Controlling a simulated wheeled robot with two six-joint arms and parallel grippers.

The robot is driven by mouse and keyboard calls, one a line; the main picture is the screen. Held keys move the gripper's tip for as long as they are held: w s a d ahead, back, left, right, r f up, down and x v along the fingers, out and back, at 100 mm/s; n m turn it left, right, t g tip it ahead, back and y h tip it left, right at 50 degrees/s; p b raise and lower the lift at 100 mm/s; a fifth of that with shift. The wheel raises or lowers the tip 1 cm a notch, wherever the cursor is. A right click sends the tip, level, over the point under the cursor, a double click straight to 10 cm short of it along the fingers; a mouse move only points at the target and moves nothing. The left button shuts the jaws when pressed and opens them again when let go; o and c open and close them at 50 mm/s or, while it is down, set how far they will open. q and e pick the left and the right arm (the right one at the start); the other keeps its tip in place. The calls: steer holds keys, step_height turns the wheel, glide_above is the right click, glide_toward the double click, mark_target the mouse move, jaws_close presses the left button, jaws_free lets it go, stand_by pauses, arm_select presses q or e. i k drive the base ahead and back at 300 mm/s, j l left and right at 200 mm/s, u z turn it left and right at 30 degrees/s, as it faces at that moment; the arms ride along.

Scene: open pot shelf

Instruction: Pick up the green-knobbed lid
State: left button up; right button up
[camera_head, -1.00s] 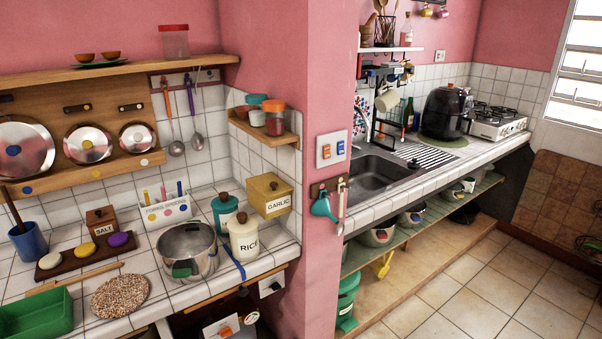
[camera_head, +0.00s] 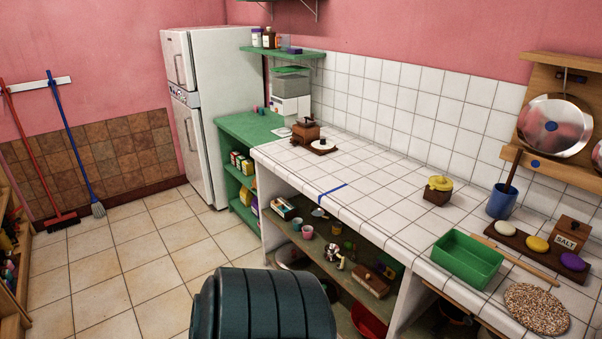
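I see no green-knobbed lid in the head view. One shiny metal lid (camera_head: 554,127) with a blue knob hangs on the wooden wall rack (camera_head: 531,110) at the right edge. Part of another metal lid shows at the frame's edge below it, its knob out of view. Neither of my grippers is in view.
A white tiled counter (camera_head: 330,180) runs along the wall, mostly clear in the middle. A dark ribbed barrel (camera_head: 265,305) stands in front. Open floor (camera_head: 140,250) lies left.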

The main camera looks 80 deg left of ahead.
mark_target(330, 287)
steer(key=u, duration=2.3)
steer(key=z, duration=0.3)
steer(key=i+j+z, duration=0.2)
steer(key=z, duration=0.25)
steer(key=i+j+z, duration=0.2)
steer(key=z, duration=0.25)
steer(key=i+j+z, duration=0.1)
steer(key=j+z, duration=0.35)
